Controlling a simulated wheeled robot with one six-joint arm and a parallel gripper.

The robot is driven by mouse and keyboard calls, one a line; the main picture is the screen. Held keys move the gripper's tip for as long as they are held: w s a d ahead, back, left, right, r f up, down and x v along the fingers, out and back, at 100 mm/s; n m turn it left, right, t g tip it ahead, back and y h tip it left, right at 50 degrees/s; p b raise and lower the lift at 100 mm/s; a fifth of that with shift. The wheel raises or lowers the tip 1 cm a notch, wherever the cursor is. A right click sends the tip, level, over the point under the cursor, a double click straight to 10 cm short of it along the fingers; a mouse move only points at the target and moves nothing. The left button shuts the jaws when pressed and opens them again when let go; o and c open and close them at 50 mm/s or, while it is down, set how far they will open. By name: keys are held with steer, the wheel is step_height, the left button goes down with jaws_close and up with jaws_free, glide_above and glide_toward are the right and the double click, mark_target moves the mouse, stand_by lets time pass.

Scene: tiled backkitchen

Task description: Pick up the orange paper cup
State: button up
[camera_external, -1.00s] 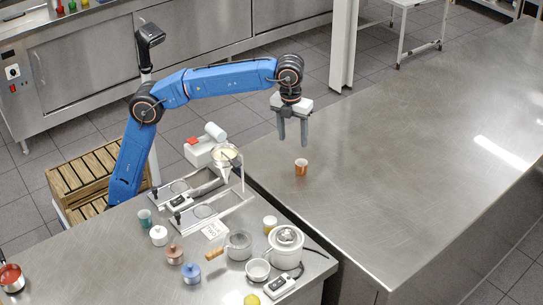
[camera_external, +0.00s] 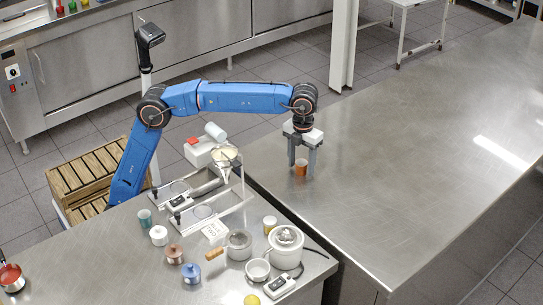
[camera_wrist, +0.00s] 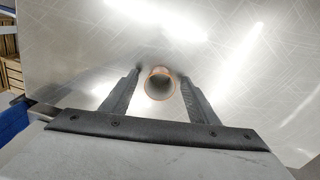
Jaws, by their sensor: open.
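The orange paper cup (camera_external: 301,168) stands upright on the steel table near its left edge in the external view. In the wrist view the cup (camera_wrist: 159,84) is seen from above, its round rim between the two fingers. My gripper (camera_external: 302,170) is lowered around the cup, one finger on each side. It is open, and in the wrist view the fingers (camera_wrist: 161,77) show gaps to the cup on both sides. The fingertips are near the table top; whether they touch it I cannot tell.
The steel table (camera_external: 400,170) is bare around the cup. The nearer counter (camera_external: 110,245) holds a pot (camera_external: 286,243), a pan (camera_external: 238,242), small jars and a wire stand. A gap separates the counter from the table. Wooden crates (camera_external: 88,178) stand on the floor.

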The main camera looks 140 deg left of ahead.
steer(key=shift+f, duration=0.2)
steer(key=c, duration=1.1)
steer(key=shift+r, duration=0.15)
